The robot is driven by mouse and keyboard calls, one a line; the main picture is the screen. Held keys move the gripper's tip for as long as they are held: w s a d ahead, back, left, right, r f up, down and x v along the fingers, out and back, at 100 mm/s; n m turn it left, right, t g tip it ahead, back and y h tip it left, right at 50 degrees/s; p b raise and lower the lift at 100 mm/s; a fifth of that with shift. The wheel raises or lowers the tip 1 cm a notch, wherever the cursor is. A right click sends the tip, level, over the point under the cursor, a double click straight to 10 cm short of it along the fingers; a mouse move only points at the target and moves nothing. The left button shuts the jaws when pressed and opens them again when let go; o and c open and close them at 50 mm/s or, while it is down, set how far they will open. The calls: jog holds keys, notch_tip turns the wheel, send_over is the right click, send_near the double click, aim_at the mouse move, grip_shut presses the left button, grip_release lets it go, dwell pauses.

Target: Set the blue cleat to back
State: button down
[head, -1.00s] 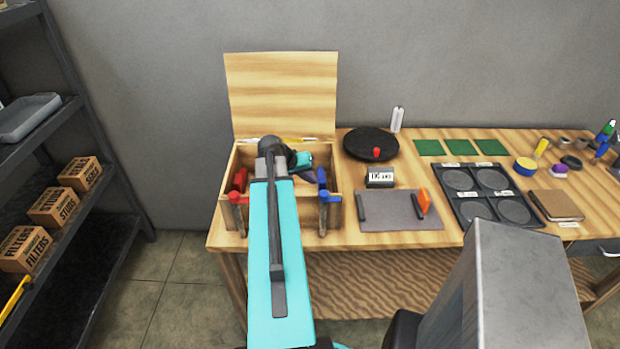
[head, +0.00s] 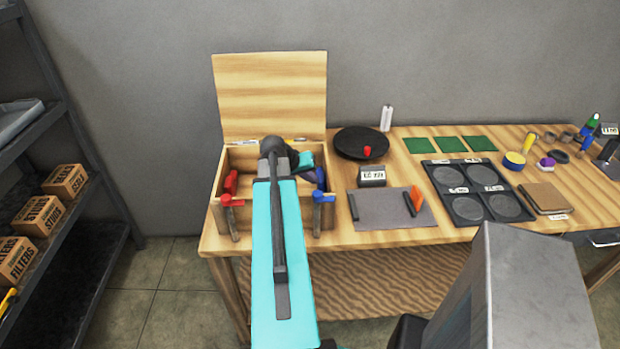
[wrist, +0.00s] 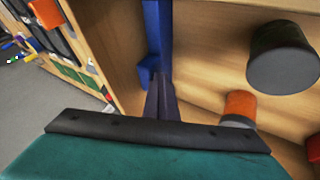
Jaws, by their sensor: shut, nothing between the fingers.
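The open wooden box (head: 262,218) has blue parts at its right side. One blue piece (head: 321,177) stands inside the right wall, partly covered by my gripper. A blue-topped fitting (head: 320,198) is on the front. I cannot tell for sure which is the cleat. In the wrist view, a long blue bar (wrist: 157,30) runs along the wooden wall, with a small bracket at its lower end. My gripper (wrist: 163,88) is shut and empty, its dark fingers at the lower end of this bar. Whether they touch is unclear. In the head view, my gripper (head: 311,176) is small and dark.
A red piece (head: 231,182) and a red-topped fitting (head: 230,200) are on the box's left side. The raised lid (head: 270,95) stands behind. A dark cylinder (wrist: 284,57) and an orange one (wrist: 240,107) are close by in the wrist view. A grey mat (head: 388,210) lies to the right.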

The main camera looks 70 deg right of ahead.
jog(key=shift+s, duration=0.3)
jog(key=shift+w+a, duration=0.15)
jog(key=shift+w, duration=0.25)
jog(key=w+a+r+b, duration=0.3)
jog(key=w+a+r, duration=0.3)
jog(key=a+r, duration=0.1)
jog(key=shift+r, duration=0.5)
